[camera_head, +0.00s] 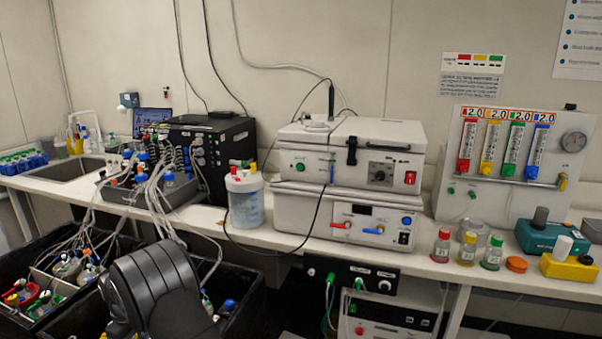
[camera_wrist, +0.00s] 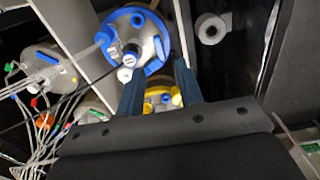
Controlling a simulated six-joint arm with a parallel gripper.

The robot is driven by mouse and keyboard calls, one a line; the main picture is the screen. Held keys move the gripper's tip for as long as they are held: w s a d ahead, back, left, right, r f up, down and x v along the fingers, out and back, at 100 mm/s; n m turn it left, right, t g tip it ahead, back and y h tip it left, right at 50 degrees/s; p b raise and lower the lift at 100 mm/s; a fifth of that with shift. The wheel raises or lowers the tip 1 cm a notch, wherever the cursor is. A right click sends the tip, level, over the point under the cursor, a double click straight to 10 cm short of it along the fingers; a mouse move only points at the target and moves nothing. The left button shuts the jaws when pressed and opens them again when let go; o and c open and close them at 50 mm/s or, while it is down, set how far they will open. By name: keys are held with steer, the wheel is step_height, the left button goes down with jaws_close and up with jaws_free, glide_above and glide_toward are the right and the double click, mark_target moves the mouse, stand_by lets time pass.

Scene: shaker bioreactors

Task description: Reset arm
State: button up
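My gripper (camera_wrist: 160,88) shows in the wrist view as two dark blue fingers spread apart, with no object visibly held between them. It points down over the black box of bioreactor vessels. A vessel with a blue ring (camera_wrist: 158,68) lies just beyond the fingertips. A vessel with a yellow ring (camera_wrist: 152,107) shows partly between the fingers; the rest is hidden. In the head view my dark arm (camera_head: 155,290) covers part of the black boxes, and the fingers are hidden.
Black boxes (camera_head: 250,310) hold several tubed vessels at lower left. Loose tubes (camera_wrist: 45,110) hang left of the gripper. The white bench (camera_head: 280,238) carries a white shaker unit (camera_head: 350,210), a clear jar (camera_head: 245,205) and small bottles (camera_head: 441,246). A white roll-like part (camera_wrist: 210,28) is at upper right.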

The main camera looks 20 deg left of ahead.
step_height(320, 180, down, 6)
stand_by(0.4)
